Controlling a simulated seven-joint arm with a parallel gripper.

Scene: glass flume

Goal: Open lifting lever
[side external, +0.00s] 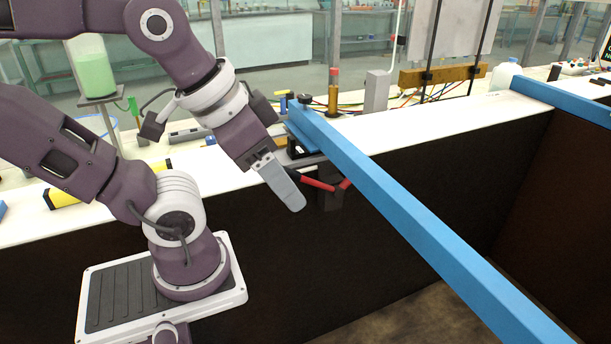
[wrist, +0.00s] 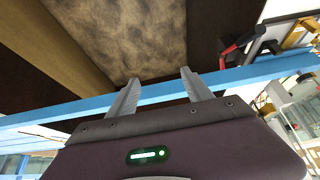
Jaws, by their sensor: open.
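The lifting lever (side external: 319,184) has a red grip and black parts. Whether the lever is raised or lowered is hard to tell.
A long blue beam (side external: 420,232) spans the dark-walled channel and passes close to my fingers in the wrist view. A brass-coloured post (side external: 332,97) and cables stand behind the lever. The channel to the lower right is open.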

